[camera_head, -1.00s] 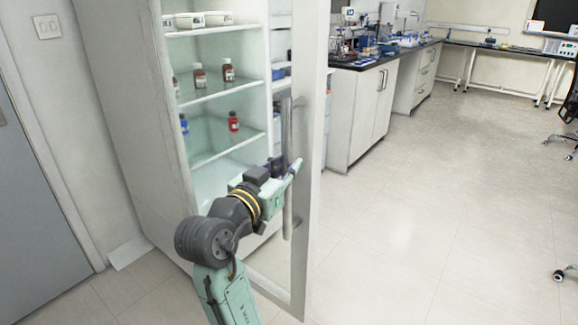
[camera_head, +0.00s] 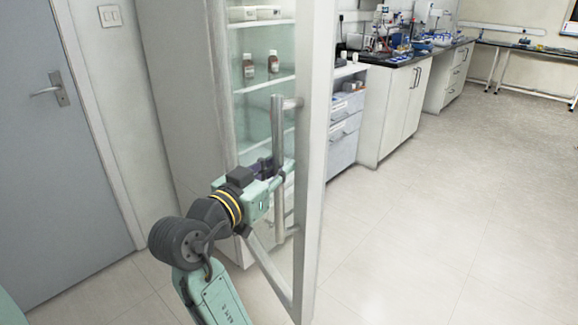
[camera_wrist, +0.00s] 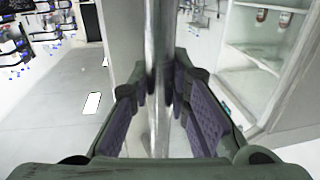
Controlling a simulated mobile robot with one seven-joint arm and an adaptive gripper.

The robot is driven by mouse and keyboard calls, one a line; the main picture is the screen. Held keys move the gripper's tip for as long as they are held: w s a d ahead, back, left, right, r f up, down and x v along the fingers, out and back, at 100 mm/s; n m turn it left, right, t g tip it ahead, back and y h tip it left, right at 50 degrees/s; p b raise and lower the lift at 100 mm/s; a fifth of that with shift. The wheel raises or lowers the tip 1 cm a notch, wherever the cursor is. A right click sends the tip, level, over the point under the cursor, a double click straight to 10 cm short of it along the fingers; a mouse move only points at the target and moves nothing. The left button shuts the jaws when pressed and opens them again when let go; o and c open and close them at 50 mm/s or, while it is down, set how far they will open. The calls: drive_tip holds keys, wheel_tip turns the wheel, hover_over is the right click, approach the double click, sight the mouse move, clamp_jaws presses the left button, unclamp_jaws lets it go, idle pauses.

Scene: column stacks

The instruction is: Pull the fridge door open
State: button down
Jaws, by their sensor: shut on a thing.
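The fridge door (camera_head: 318,150) is a pale-framed glass door standing well open, its edge toward me. Its vertical metal handle (camera_head: 279,150) runs along the near side of the frame. My gripper (camera_head: 284,170) is at the middle of the handle. In the wrist view my gripper (camera_wrist: 162,100) has its purple-padded fingers on both sides of the handle (camera_wrist: 158,50), shut around it. The fridge body (camera_head: 190,90) stands behind the door, with lit shelves (camera_head: 264,82) and small brown bottles (camera_head: 249,66) visible inside. The door partly hides the interior.
A grey room door (camera_head: 60,130) with a lever handle is on the left. White drawers (camera_head: 345,130) and a dark-topped lab bench (camera_head: 400,60) stand behind the fridge door. Open tiled floor (camera_head: 430,240) lies to the right.

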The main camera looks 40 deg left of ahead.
drive_tip(key=shift+s+a+f, duration=0.1)
drive_tip(key=shift+s+a, duration=0.2)
drive_tip(key=shift+s, duration=0.3)
drive_tip(key=c, duration=1.5)
unclamp_jaws()
drive_tip(key=s, duration=1.2)
drive_tip(key=shift+d, duration=0.15)
